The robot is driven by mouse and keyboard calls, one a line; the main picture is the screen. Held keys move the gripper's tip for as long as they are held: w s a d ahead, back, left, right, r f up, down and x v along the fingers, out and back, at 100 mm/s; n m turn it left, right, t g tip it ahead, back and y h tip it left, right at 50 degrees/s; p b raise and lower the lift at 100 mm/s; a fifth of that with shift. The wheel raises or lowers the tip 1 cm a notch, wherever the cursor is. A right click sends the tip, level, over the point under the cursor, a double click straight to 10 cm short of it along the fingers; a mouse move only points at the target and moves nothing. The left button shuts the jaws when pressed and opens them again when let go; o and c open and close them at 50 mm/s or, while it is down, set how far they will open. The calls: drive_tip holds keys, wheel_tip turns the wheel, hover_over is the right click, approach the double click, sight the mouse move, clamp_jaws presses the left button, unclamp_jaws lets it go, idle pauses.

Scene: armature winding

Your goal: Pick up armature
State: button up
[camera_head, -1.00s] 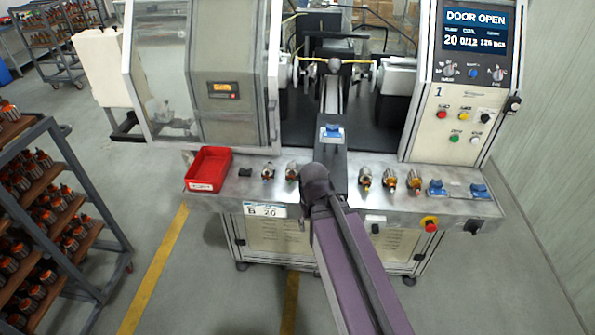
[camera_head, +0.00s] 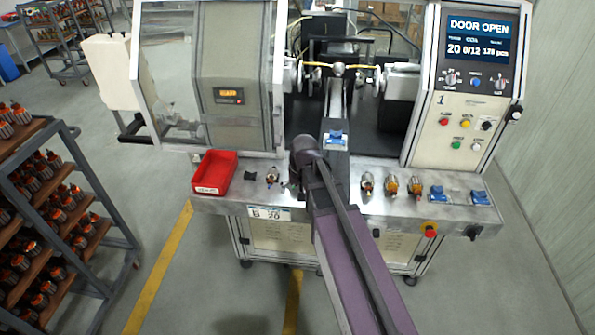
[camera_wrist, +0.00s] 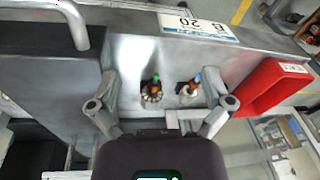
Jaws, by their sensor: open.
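Several armatures stand on the steel ledge of the winding machine. In the head view one armature (camera_head: 272,175) is left of my arm, and three stand right of it: a grey-topped armature (camera_head: 367,183) and two orange ones (camera_head: 390,185) (camera_head: 415,187). My arm covers part of the ledge and hides my gripper there. In the wrist view my gripper (camera_wrist: 160,78) is open and empty. Two armatures show between its spread fingers, a nearer-centre armature (camera_wrist: 152,89) and another toward the right finger (camera_wrist: 189,87). I see no finger contact with either.
A red bin (camera_head: 214,173) sits on the ledge's left end; it also shows in the wrist view (camera_wrist: 268,88). Blue blocks (camera_head: 480,197) lie at the right end. The machine door is open. A rack of armatures (camera_head: 75,150) stands left.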

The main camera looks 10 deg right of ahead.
drive_tip(key=w+d+r+m+p, duration=0.1)
drive_tip(key=w+r, duration=0.1)
drive_tip(key=w, duration=0.7)
drive_tip(key=w+d+r+m+g+h+p, duration=0.1)
drive_tip(key=w+d+r+p, duration=0.1)
drive_tip(key=w, duration=0.7)
drive_tip(key=shift+r+m+p, duration=0.15)
drive_tip(key=shift+m+p, duration=0.15)
drive_tip(key=shift+m, duration=0.1)
drive_tip(key=shift+d, duration=0.1)
wheel_tip(320, 180, down, 9)
drive_tip(key=b, duration=0.8)
drive_tip(key=shift+r+b, duration=0.2)
drive_tip(key=shift+b, duration=0.15)
drive_tip(key=shift+s+f, duration=0.1)
drive_tip(key=f+b, duration=0.2)
drive_tip(key=b, duration=0.1)
drive_tip(key=shift+s+f, duration=0.3)
drive_tip(key=shift+f, duration=0.1)
drive_tip(key=shift+f+b, duration=1.1)
drive_tip(key=c, duration=1.3)
